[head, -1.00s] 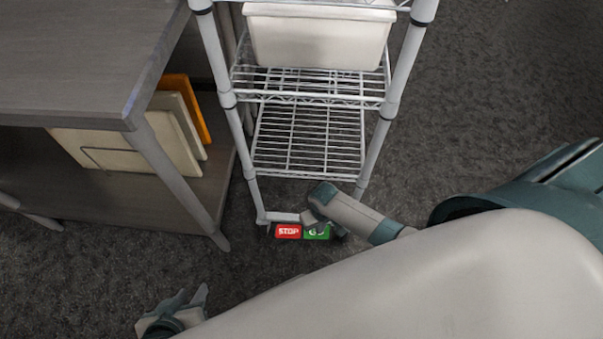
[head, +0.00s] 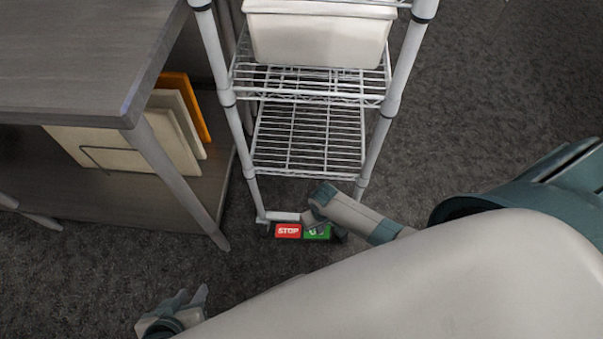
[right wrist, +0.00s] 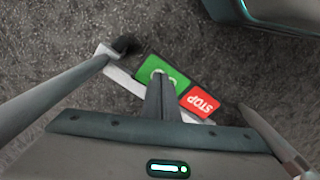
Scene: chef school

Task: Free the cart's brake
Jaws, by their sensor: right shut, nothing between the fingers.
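The wire cart (head: 308,138) stands upright in the middle of the head view. At its foot are a red STOP pedal (head: 288,231) and a green pedal (head: 317,233), side by side. They also show in the right wrist view, the green pedal (right wrist: 163,73) left of the red STOP pedal (right wrist: 201,102). My right gripper (head: 312,220) is shut and empty, its tip at the green pedal and covering part of it; whether it touches is unclear. In the right wrist view its closed fingers (right wrist: 160,88) overlap the green pedal's lower edge. My left gripper (head: 184,303) is open and empty at the lower left.
A grey table (head: 75,65) with a lower shelf stands close on the cart's left. Cutting boards (head: 150,140) lean on that shelf. A white bin (head: 318,38) sits on the cart. The carpet right of the cart is clear.

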